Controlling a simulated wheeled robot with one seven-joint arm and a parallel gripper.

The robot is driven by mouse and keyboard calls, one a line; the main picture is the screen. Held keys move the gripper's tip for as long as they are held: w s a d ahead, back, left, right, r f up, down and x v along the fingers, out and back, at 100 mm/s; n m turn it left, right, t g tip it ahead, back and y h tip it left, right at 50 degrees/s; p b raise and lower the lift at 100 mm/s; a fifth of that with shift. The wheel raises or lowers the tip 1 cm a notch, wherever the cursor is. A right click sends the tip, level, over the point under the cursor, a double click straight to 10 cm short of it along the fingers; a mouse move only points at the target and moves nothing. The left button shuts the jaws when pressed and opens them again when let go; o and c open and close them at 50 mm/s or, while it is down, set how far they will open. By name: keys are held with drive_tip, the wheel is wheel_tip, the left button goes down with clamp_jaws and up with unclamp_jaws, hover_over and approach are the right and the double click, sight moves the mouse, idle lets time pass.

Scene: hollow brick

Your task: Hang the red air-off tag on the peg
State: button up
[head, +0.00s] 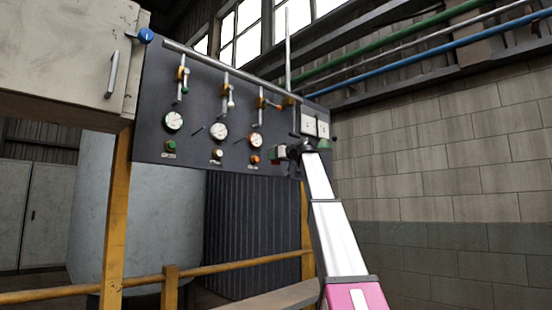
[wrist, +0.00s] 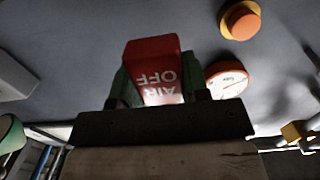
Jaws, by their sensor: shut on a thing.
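The red tag (wrist: 155,62) with white "AIR OFF" lettering shows in the wrist view, the lettering upside down. My gripper (wrist: 158,92) is shut on it, with a greenish finger on each side. Thin dark pegs stick out of the panel, one left of the middle gauge (head: 198,129) and one left of the orange-red gauge (head: 238,129). I cannot tell which is the task's peg.
The dark panel (head: 190,148) carries gauges, valves with yellow fittings and buttons. An orange-red gauge (wrist: 227,79) and an orange button (wrist: 241,20) lie close to the tag. White switch boxes (head: 315,125) are near my gripper. A yellow railing (head: 220,267) runs below.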

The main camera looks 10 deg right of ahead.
drive_tip(key=o, duration=1)
drive_tip(key=v, duration=1)
drive_tip(key=shift+s+d, duration=0.25)
drive_tip(key=shift+s, duration=0.05)
